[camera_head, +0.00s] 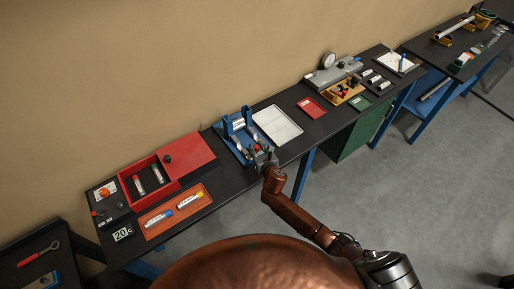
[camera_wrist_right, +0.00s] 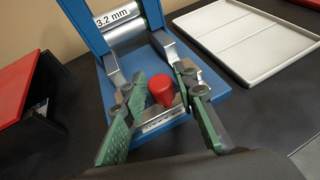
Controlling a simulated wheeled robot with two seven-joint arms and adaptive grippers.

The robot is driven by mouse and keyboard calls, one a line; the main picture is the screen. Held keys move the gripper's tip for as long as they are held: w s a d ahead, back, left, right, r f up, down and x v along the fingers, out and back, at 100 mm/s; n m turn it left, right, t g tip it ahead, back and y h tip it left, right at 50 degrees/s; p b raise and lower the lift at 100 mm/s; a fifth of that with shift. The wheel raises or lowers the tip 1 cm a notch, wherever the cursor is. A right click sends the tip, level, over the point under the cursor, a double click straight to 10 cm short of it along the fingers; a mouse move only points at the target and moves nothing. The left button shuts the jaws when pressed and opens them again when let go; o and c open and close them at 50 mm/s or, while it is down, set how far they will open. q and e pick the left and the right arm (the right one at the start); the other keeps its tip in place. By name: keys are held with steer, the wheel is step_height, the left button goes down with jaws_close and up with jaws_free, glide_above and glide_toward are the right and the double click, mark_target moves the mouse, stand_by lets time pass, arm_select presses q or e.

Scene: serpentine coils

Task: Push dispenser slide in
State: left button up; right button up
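The blue dispenser (camera_head: 233,134) stands on the dark bench, and its blue frame (camera_wrist_right: 93,37) fills the upper middle of the right wrist view. A silver roller labelled "3.2 mm" (camera_wrist_right: 123,27) sits between its uprights. A red knob (camera_wrist_right: 162,88) stands at the front of the dispenser, on a metal part that looks like the slide. My right gripper (camera_wrist_right: 160,112) is open, its green-padded fingers on either side of the knob with gaps visible. In the head view the right gripper (camera_head: 262,158) is at the dispenser's front. My left gripper is not in view.
A white tray (camera_head: 277,125) lies just right of the dispenser. A red box (camera_head: 145,178) with its lid (camera_head: 187,153) and an orange tray (camera_head: 175,210) with two tubes are to the left. A small red tray (camera_head: 311,107) and a gauge fixture (camera_head: 332,75) stand farther right.

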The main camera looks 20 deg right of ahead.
jaws_close()
stand_by(0.3)
